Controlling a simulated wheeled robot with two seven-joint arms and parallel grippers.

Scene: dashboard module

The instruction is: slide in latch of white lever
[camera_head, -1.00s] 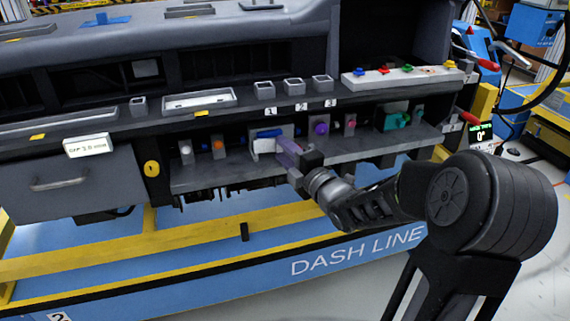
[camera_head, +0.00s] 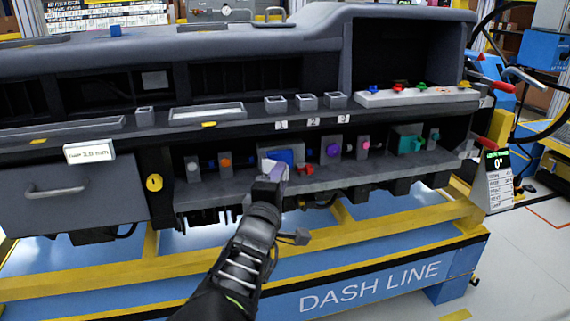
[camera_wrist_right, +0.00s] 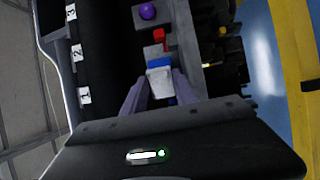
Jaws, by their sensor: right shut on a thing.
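The white lever sits on a grey block with a blue part (camera_head: 286,156) on the dashboard's lower shelf. My right gripper (camera_head: 272,172) comes up from below, its purple fingers in front of that block. In the right wrist view, the gripper (camera_wrist_right: 160,91) is shut on the white lever (camera_wrist_right: 160,80), a finger on each side. Blue shows just beyond the lever (camera_wrist_right: 159,62) and between the fingers. The fingers and hand hide part of the lever and block in the head view. The latch cannot be told apart clearly. My left gripper is not in view.
A red part (camera_head: 306,169) lies just right of the block. Further right are a purple knob (camera_head: 333,150), a pink knob (camera_head: 364,146) and a teal part (camera_head: 411,144). An orange knob (camera_head: 225,162) is to the left. The space in front of the shelf is open.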

